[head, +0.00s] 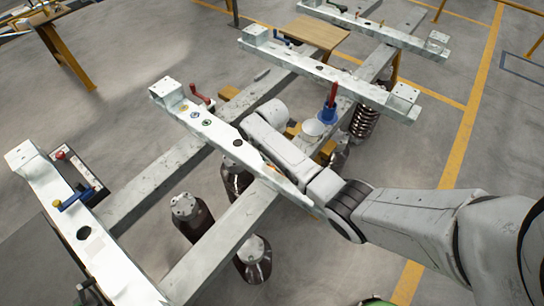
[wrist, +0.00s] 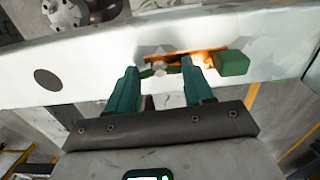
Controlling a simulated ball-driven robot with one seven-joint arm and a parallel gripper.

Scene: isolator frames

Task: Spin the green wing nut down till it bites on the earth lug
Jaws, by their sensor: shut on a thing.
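In the wrist view, my gripper (wrist: 158,68) has its two teal fingers against the face of a pale beam. A blocky green piece, which looks like a wing of the green wing nut (wrist: 232,63), sticks out to the right of the right finger. The fingers are shut on the nut, whose middle is mostly hidden between and behind them. A copper-orange patch (wrist: 206,56), perhaps the earth lug, shows behind the nut. I cannot tell whether nut and lug touch. In the head view, my arm hides the gripper; a small orange patch (head: 270,167) shows on the beam.
The white beam (head: 215,131) lies across two long rails. A red-handled clamp (head: 202,97) stands at its far end. Dark cylinders (head: 190,213) stand below it. A blue part with a red handle (head: 329,110) and a coil spring (head: 364,121) are beyond my arm. Floor at right is open.

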